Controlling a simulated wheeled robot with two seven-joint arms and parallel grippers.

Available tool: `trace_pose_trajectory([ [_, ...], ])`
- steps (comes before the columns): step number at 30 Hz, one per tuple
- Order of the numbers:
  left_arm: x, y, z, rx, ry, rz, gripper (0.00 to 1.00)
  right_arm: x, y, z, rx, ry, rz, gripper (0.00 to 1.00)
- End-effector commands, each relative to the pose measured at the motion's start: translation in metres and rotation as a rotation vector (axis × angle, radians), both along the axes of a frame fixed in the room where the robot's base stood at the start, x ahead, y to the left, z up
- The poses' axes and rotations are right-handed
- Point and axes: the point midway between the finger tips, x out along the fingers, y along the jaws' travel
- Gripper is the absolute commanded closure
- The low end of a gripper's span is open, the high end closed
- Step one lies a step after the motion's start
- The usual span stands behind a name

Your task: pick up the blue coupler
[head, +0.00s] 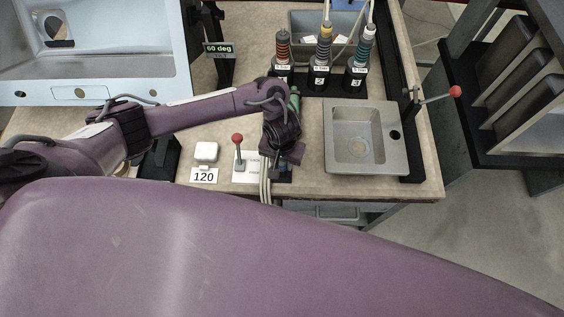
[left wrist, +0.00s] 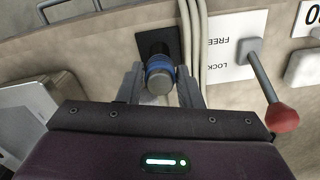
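In the left wrist view the blue coupler (left wrist: 159,72), a short cylinder with a blue band and a grey end, stands at a black base plate (left wrist: 158,42). My left gripper (left wrist: 160,80) has one finger on each side of it, with a narrow gap seeming to show on both sides, so the fingers look open around it. In the head view my left gripper (head: 284,150) points down near the table's front edge and hides the coupler. My right gripper is in neither view.
Pale hoses (left wrist: 196,40) run close beside the coupler. A red-knobbed lever (head: 238,142) stands on a FREE/LOCK plate just left of the gripper. A metal sink (head: 366,138) lies to the right. Several banded hose fittings (head: 320,62) stand behind.

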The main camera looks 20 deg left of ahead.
Motion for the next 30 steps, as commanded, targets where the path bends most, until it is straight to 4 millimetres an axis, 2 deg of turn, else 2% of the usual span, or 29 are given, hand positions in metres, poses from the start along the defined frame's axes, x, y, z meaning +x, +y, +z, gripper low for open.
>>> trace_pose_trajectory([
  [1,0.000,0.000,0.000,0.000,0.000,0.000,0.81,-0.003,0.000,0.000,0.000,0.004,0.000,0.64],
  [3,0.000,0.000,0.000,0.000,-0.001,0.000,0.88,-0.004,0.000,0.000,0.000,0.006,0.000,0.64],
  [11,0.000,0.000,0.002,0.000,-0.001,0.000,0.89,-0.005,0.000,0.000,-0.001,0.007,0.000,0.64],
  [17,0.001,-0.001,0.017,-0.002,-0.001,-0.001,0.89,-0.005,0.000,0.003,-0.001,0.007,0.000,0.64],
  [20,0.001,-0.001,0.034,-0.002,-0.003,-0.002,0.89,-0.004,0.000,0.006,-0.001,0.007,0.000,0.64],
  [26,0.003,0.001,0.102,0.002,-0.008,-0.003,0.89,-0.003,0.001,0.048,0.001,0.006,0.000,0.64],
  [30,0.003,0.000,0.143,0.001,-0.009,-0.004,0.89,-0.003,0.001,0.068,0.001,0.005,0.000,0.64],
])
